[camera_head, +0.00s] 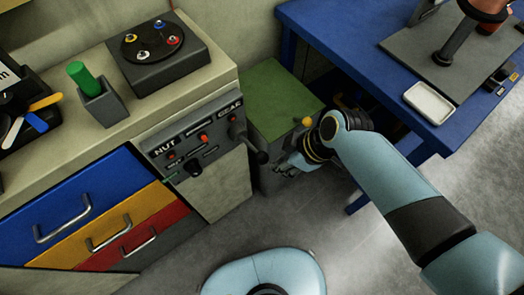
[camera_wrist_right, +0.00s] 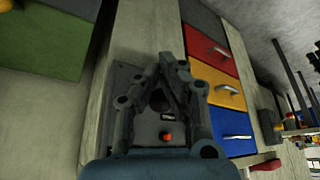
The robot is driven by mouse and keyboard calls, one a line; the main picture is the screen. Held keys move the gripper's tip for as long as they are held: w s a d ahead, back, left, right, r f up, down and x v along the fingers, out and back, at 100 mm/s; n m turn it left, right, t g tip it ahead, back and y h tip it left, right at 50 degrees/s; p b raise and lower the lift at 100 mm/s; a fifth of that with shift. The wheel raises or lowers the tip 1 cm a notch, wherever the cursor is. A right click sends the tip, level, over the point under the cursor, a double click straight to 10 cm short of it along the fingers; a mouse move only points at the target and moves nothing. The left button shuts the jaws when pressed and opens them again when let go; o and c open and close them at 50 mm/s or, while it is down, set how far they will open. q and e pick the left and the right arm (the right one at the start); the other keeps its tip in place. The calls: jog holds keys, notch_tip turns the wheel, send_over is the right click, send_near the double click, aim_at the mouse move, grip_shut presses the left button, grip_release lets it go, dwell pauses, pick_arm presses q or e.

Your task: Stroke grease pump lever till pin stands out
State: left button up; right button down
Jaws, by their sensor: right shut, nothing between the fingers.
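My right gripper (camera_head: 291,166) reaches in from the right, in front of the green-topped cabinet and right of the control panel (camera_head: 195,140). In the right wrist view its fingers (camera_wrist_right: 172,72) are closed together with nothing between them. A black-knobbed lever (camera_head: 250,145) sticks out from the panel's right end, apart from the gripper. A yellow ball knob (camera_head: 304,121) shows by the cabinet's edge, close to my right wrist. I cannot tell which of these is the grease pump lever, and I cannot make out a pin. My left gripper is not in view.
The green-topped cabinet (camera_head: 280,95) stands between the drawer bench (camera_head: 100,215) and the blue table (camera_head: 350,60). A green-handled tool (camera_head: 83,77) stands in a holder. Grey floor (camera_head: 330,235) is open in front.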

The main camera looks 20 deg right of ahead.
jog(key=shift+f, duration=0.1)
jog(key=v, duration=1.2)
jog(key=shift+w+a, duration=0.1)
dwell(1.1)
